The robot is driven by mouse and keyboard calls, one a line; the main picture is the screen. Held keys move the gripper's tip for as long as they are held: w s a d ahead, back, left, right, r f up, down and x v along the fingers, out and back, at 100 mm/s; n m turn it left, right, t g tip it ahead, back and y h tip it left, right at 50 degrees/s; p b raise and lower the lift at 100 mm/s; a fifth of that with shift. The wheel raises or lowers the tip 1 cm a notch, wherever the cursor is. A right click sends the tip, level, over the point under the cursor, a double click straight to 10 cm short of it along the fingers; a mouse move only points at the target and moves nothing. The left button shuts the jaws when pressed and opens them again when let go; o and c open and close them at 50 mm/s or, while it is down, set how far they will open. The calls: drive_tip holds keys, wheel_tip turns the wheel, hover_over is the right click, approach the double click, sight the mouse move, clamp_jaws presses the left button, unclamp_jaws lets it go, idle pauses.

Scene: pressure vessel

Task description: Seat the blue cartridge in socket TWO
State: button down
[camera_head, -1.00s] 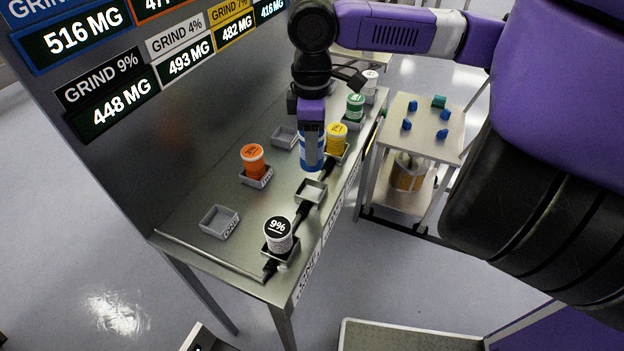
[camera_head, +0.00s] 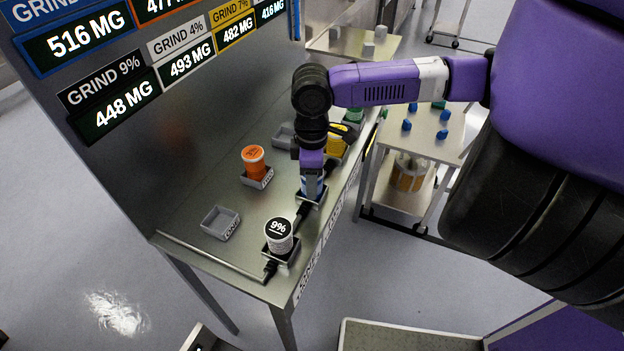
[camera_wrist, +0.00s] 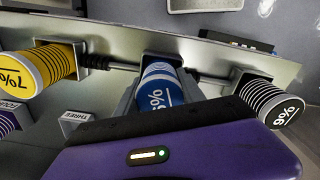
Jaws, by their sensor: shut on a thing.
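The blue cartridge (camera_wrist: 158,92) shows its 5% cap between my gripper's fingers in the wrist view. My gripper (camera_head: 311,190) is shut on it, pointing down at the second socket (camera_head: 318,200) of the front row, between the black 9% cartridge (camera_head: 279,236) and the yellow cartridge (camera_head: 337,140). I take this to be socket TWO; its own label is not readable. My fingers hide most of the blue cartridge in the head view. Its lower end is at the socket, but I cannot tell whether it is fully down.
The orange cartridge (camera_head: 254,162) stands in a back-row holder. Empty grey holders stand at the front left (camera_head: 220,223) and farther back (camera_head: 284,135). A green cartridge (camera_head: 353,112) is partly behind my arm. Black cables run between front sockets. A side cart (camera_head: 425,125) holds small blue pieces.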

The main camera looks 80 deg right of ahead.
drive_tip(key=shift+f, duration=0.2)
drive_tip(key=c, duration=0.7)
unclamp_jaws()
drive_tip(key=shift+r, duration=0.1)
